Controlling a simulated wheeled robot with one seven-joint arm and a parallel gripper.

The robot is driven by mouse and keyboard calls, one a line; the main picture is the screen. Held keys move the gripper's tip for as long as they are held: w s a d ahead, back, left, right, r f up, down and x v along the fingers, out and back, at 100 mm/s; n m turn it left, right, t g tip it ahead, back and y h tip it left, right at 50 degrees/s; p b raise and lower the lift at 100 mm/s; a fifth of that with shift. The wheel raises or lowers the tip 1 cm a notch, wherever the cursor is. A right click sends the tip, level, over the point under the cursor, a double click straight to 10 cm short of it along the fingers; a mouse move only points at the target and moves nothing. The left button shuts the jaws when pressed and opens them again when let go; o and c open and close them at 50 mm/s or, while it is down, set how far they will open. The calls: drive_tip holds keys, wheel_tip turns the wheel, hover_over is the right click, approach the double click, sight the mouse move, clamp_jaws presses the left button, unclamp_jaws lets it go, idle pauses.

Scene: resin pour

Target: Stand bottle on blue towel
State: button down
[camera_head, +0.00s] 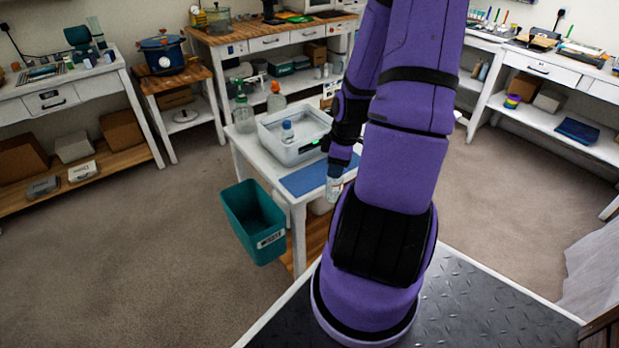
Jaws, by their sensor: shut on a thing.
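My gripper (336,177) points down at the right end of the white table, partly hidden by my purple arm. It is shut on a small clear bottle (334,190), which hangs below the fingers and looks upright. The blue towel (303,180) lies flat on the front part of the table top. The held bottle shows at the towel's right end; I cannot tell whether it touches the towel or is above it. Another clear bottle with a blue cap (287,132) stands in the pale tray.
The pale tray (290,158) sits behind the towel. A green-topped spray bottle (243,115) and an orange-topped bottle (277,98) stand at the table's back. A teal bin (243,222) is at its left side. The towel's left part is bare.

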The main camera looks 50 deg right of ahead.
drive_tip(key=w+d+f, duration=0.2)
drive_tip(key=w+d, duration=0.1)
drive_tip(key=w, duration=0.4)
drive_tip(key=w+d+f, duration=0.3)
drive_tip(key=w, duration=0.4)
drive_tip(key=shift+w+d, duration=0.2)
drive_tip(key=shift+f, duration=0.1)
drive_tip(key=c, duration=0.8)
unclamp_jaws()
